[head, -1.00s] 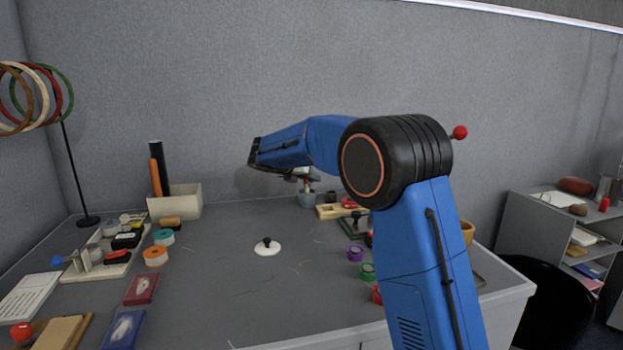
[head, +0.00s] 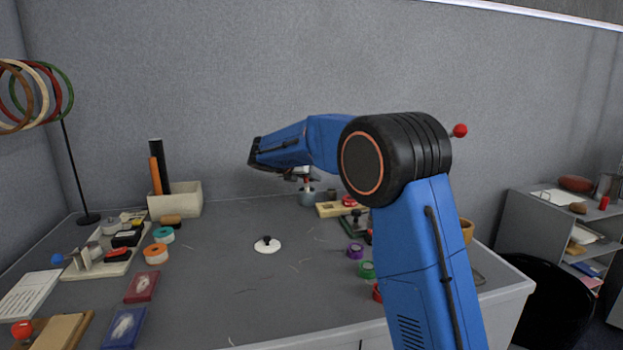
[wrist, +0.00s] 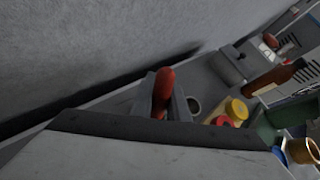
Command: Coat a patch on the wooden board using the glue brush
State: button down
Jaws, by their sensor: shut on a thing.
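My gripper (head: 304,180) is at the back of the table, right of centre, pointing down. In the wrist view its fingers are shut on a red handle, which I take to be the glue brush (wrist: 163,90). The brush tip is hidden; a bit of red also shows below the gripper in the head view (head: 308,184). A small grey pot (head: 312,199) stands just under the gripper; I cannot tell whether the brush is inside it. A tan wooden board (head: 66,331) lies at the front left corner, partly cut off by the frame.
A light wooden tray (head: 330,210) with a red item is right of the pot. A white lid with a black knob (head: 267,245) lies mid-table. Tape rolls (head: 155,254), a pale box (head: 185,199) and a ring stand (head: 72,165) are left. The middle front is mostly clear.

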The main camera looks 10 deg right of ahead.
notch_tip(320, 180, up, 7)
dwell(1.0)
jog(key=shift+f, duration=0.15)
dwell(0.4)
jog(key=shift+f, duration=3.3)
